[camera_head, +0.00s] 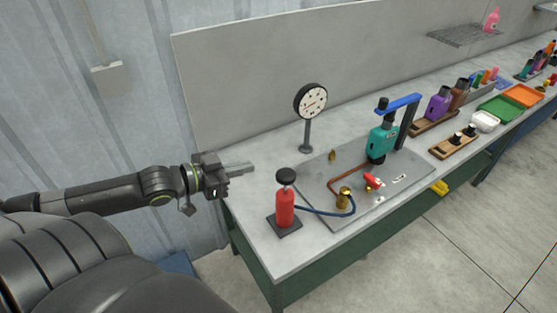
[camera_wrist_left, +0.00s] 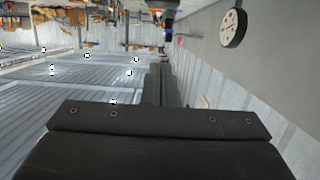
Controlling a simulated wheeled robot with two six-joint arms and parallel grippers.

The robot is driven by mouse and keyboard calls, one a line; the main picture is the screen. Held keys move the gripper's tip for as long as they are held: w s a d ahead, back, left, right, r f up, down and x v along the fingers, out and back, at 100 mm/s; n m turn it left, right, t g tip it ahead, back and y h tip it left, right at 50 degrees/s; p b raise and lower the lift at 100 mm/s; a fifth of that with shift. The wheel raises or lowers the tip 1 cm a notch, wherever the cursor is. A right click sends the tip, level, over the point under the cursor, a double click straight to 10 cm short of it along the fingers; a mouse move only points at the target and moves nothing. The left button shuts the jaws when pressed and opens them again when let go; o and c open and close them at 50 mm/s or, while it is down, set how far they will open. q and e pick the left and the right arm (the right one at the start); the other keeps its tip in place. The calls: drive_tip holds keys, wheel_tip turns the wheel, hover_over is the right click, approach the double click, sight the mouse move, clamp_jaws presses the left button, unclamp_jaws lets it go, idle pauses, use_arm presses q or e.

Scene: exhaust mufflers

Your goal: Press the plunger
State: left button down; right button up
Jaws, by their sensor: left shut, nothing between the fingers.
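The plunger is a black round knob (camera_head: 286,176) on top of a red cylinder (camera_head: 285,208). The cylinder stands upright on a dark square base near the left end of the bench. My left gripper (camera_head: 250,168) is shut and empty. In the head view it appears left of the knob and slightly above it, apart from it. In the left wrist view the shut fingers (camera_wrist_left: 160,85) show in the middle, and I cannot make out the plunger there. My right gripper is not in view.
A blue hose (camera_head: 325,212) runs from the cylinder to a brass fitting (camera_head: 344,198) on a metal plate (camera_head: 373,195). A round gauge (camera_head: 311,101) stands behind, also in the left wrist view (camera_wrist_left: 233,28). A teal device (camera_head: 380,142) stands right. Bench surface (camera_head: 255,205) left of the cylinder is clear.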

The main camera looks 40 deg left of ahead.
use_arm(q)
drive_tip(key=b, duration=0.5)
hover_over(278, 178)
wheel_tip(278, 178, down, 2)
drive_tip(key=shift+w+f, duration=0.15)
drive_tip(key=shift+f, duration=0.05)
wheel_tip(278, 178, down, 2)
drive_tip(key=shift+f, duration=1.05)
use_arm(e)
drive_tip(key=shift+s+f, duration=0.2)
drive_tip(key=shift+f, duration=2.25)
use_arm(q)
drive_tip(key=shift+s, duration=0.2)
wheel_tip(278, 178, down, 6)
drive_tip(key=b, duration=0.6)
drive_tip(key=shift+a+r, duration=0.1)
drive_tip(key=shift+r, duration=0.05)
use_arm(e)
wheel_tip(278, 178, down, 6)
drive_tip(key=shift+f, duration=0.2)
